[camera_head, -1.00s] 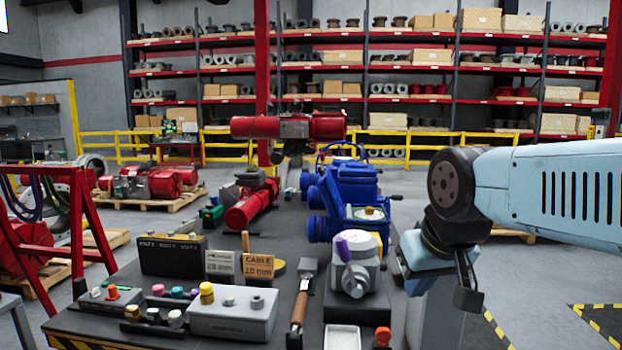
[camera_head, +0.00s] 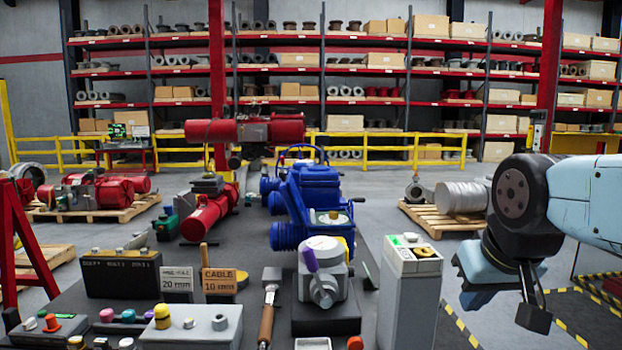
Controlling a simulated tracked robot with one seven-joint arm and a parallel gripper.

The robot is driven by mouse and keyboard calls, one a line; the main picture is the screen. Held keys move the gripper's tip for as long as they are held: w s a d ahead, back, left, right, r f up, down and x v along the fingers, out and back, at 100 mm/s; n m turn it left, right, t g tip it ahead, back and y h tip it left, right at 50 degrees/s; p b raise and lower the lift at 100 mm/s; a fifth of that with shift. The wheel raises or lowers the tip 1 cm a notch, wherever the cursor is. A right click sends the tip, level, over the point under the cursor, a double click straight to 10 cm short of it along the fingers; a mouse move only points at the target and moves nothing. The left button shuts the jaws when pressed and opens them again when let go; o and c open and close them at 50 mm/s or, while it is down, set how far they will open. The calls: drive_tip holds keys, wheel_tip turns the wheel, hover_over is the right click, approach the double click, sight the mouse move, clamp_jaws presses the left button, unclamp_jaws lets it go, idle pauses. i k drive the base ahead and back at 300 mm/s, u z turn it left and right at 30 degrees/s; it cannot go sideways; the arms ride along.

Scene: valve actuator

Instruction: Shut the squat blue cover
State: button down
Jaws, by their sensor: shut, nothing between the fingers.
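A blue valve actuator (camera_head: 312,195) stands on the dark workbench, right of the picture's middle line of tools. It has a blue handwheel (camera_head: 300,152) behind it and a pale, roundish fitting (camera_head: 328,217) on its near face. I cannot tell which of its blue parts is the squat cover, or how far that cover stands open. My gripper (camera_head: 533,314) hangs at the lower right, pointing down, shut and empty. It is well to the right of the actuator, apart from it and touching nothing that I can see.
A grey housing with a purple-tipped lever (camera_head: 320,275) stands on the bench before the actuator. A tall pale cabinet (camera_head: 408,290) stands between bench and gripper. A pallet with a metal cylinder (camera_head: 460,197) lies behind. Open floor lies at the right.

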sight(292, 200)
drive_tip(key=u, duration=1.15)
drive_tip(key=i, duration=0.1)
drive_tip(key=z, duration=2.5)
drive_tip(key=k, duration=1.1)
drive_tip(key=u, duration=1.9)
drive_tip(key=i, duration=1)
drive_tip(key=z, duration=0.1)
